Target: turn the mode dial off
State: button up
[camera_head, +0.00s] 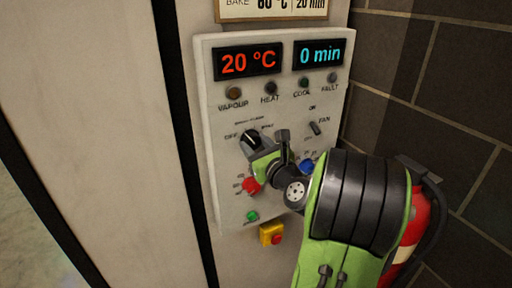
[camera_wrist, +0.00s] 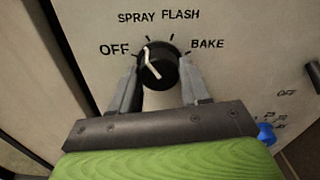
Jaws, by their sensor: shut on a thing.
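The mode dial (camera_wrist: 156,66) is a round black knob with a white pointer line, on a pale panel. Around it are the labels OFF, SPRAY, FLASH and BAKE. The pointer leans up and left, toward the OFF and SPRAY side; I cannot tell exactly which mark it meets. In the head view the dial (camera_head: 250,138) is at the panel's middle left, partly behind my gripper. My gripper (camera_wrist: 159,84) has one finger on each side of the knob and is shut on it.
The control panel (camera_head: 222,180) has displays reading 20 °C (camera_head: 248,62) and 0 min (camera_head: 320,53). A fan switch (camera_head: 315,128), red knob (camera_head: 251,185), blue knob (camera_head: 307,166) and green button (camera_head: 252,216) are near. A yellow-red stop button (camera_head: 271,234) is below; a red extinguisher (camera_head: 418,220) stands right.

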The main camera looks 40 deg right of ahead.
jog(key=n+b, duration=0.1)
jog(key=n, duration=0.2)
jog(key=shift+f, duration=0.1)
jog(key=shift+n+b, duration=0.95)
jog(key=shift+n, duration=1.05)
jog(key=o, duration=1.1)
jog(key=shift+c, duration=0.2)
jog(key=b+v, duration=0.4)
jog(key=v, duration=1.1)
jog(key=shift+s, duration=0.4)
jog(key=shift+a, duration=0.15)
